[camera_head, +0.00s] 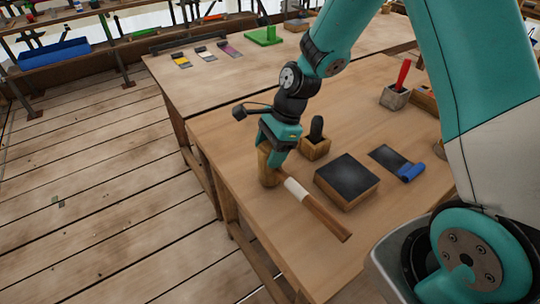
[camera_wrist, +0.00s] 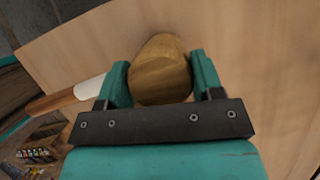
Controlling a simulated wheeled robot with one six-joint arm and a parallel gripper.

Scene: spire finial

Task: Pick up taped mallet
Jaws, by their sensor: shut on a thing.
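The taped mallet (camera_head: 298,187) lies over the near wooden table, with a wooden head, a white tape band and a brown handle. Its handle points to the lower right in the head view. My gripper (camera_head: 273,152) is at the mallet's head, coming down from above. In the wrist view the round wooden mallet head (camera_wrist: 160,72) sits between the two teal fingers of my gripper (camera_wrist: 161,80), which are shut on it. The white tape and handle extend to the left there. I cannot tell whether the mallet touches the table.
A dark-topped block (camera_head: 346,178) lies close to the handle's right. A small wooden box with a dark object (camera_head: 316,138) stands behind it. The table's left edge is close.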

